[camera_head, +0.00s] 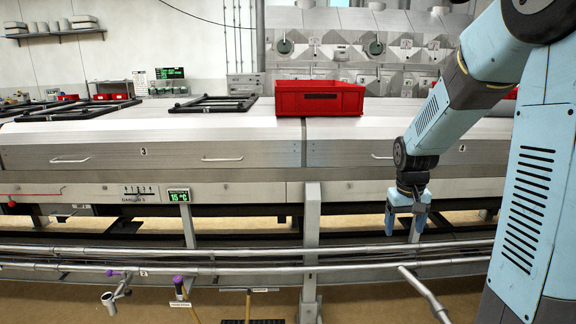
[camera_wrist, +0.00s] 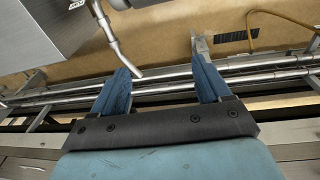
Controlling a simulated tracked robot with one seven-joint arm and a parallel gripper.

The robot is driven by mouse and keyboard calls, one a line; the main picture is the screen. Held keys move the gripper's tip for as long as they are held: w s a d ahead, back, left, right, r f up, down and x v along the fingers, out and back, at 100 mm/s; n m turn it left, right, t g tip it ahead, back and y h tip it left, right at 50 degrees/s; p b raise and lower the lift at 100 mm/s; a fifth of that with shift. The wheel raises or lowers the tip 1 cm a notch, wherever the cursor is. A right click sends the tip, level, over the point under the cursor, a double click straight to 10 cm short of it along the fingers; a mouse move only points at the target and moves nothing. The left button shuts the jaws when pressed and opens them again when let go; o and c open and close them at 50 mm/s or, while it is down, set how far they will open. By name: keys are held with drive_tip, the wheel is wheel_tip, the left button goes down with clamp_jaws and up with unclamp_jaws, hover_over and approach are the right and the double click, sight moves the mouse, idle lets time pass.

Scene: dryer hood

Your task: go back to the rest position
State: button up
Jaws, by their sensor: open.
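My gripper (camera_head: 405,222) hangs at the end of my blue arm, right of centre in the head view, pointing down. It is in front of the dryer hood (camera_head: 240,142), above the metal rails (camera_head: 150,256). In the wrist view my gripper (camera_wrist: 160,82) shows two blue fingers spread apart. Nothing is between them; behind them are the rails (camera_wrist: 270,67) and the tan floor.
A red crate (camera_head: 319,98) and black frames (camera_head: 213,103) lie on top of the hood. A grey post (camera_head: 311,230) stands left of my gripper. A purple-topped handle (camera_head: 178,284) and a cup-like holder (camera_head: 110,302) are near the rails, lower left. A display (camera_head: 179,196) reads 15 °C.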

drive_tip(key=s+a+r+t, duration=0.2)
drive_tip(key=s+r, duration=0.5)
drive_tip(key=s, duration=0.4)
drive_tip(key=s+a+r+t, duration=0.2)
drive_tip(key=s+a+r, duration=0.3)
drive_tip(key=s+r, duration=0.3)
drive_tip(key=shift+s+t+y, duration=0.3)
drive_tip(key=shift+s+y, duration=0.1)
drive_tip(key=shift+s, duration=1.15)
drive_tip(key=shift+c, duration=0.3)
